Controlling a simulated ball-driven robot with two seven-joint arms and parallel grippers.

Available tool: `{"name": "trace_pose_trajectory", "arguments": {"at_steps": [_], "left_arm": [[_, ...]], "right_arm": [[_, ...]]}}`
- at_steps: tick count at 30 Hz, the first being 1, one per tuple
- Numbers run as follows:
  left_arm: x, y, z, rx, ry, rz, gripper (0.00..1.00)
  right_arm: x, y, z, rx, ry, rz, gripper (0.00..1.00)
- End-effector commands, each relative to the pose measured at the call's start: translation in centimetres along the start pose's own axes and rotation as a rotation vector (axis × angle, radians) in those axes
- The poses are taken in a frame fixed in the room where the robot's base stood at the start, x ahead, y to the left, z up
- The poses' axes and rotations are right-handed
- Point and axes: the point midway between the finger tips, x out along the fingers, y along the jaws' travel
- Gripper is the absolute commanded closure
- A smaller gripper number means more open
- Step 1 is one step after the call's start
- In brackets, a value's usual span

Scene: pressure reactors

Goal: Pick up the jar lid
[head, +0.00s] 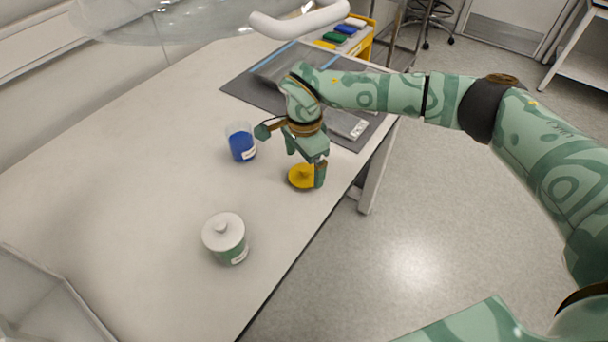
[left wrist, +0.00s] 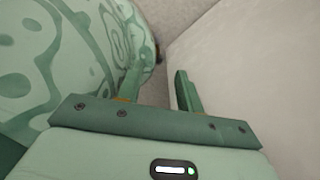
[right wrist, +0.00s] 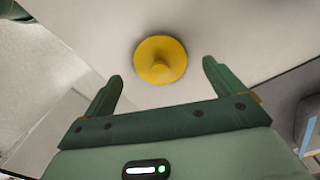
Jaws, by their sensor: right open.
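The yellow jar lid (head: 300,177) is a round disc with a small knob, lying on the white table near its right edge. In the right wrist view the lid (right wrist: 160,60) shows knob up, centred between and just beyond the fingertips. My right gripper (head: 306,166) is open and empty, over the lid. Its fingers partly hide the lid in the head view. My left gripper (left wrist: 158,78) is open and empty beside one of my own green parts; it is not seen in the head view.
A clear jar with blue contents (head: 242,147) stands left of my right gripper. A white-lidded jar with a green band (head: 226,238) stands nearer. A grey mat (head: 240,90) lies behind, with a yellow rack (head: 362,45) at the back. The table's left side is bare.

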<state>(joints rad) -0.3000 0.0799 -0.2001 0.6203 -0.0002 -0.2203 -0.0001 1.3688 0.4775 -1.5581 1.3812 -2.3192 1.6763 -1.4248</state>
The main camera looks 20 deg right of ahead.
Motion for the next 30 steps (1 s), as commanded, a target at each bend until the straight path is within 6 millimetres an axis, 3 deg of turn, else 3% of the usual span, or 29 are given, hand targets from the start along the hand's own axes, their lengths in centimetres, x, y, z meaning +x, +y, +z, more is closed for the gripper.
{"name": "trace_pose_trajectory", "arguments": {"at_steps": [1,4,11,17,26,30], "left_arm": [[0.5,0.1,0.1,0.000,-0.004,0.001,0.64],[0.8,0.1,0.3,0.000,-0.006,0.002,0.64],[0.8,0.1,0.2,0.000,-0.005,0.002,0.64],[0.8,0.1,0.2,0.000,-0.005,0.002,0.64],[0.8,0.1,0.2,0.000,-0.004,0.002,0.64],[0.5,0.1,0.1,0.000,-0.003,0.002,0.64]], "right_arm": [[1.3,0.1,-0.1,0.001,-0.002,0.005,0.06],[2.8,0.0,-0.1,0.000,-0.001,0.003,0.06],[3.0,0.0,-0.1,0.000,0.000,-0.001,0.06],[3.0,0.0,-0.1,0.000,0.000,0.000,0.54],[2.9,0.0,-0.1,0.000,0.000,0.000,0.54],[2.0,-0.1,-0.1,0.000,0.001,-0.003,0.54]]}}
